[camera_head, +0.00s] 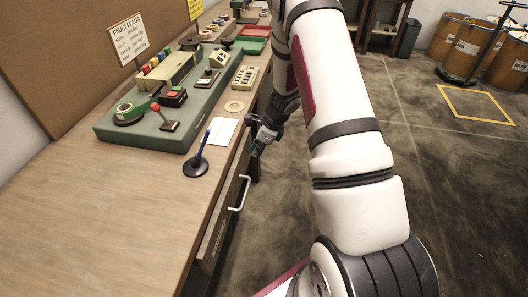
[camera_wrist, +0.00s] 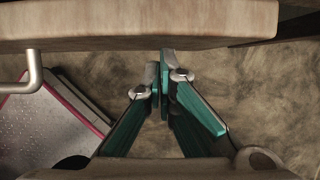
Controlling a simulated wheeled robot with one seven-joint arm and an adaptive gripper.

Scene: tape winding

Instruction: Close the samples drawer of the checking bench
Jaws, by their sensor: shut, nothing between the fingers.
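The checking bench (camera_head: 110,205) runs along the left of the head view. A drawer front (camera_head: 226,208) with a pale metal bar handle (camera_head: 239,192) shows on its right side, below the bench top. I cannot read a name on it, and how far it stands out is hard to tell. My gripper (camera_head: 257,147) is beside the bench front, beyond the handle, partly hidden by my arm. In the wrist view my gripper (camera_wrist: 163,65) is shut and empty, its teal fingers together just short of a wooden front (camera_wrist: 140,22). The handle (camera_wrist: 34,72) shows to its left.
The floor (camera_head: 445,190) to the right is clear. Drums (camera_head: 470,45) and a trolley stand far back.

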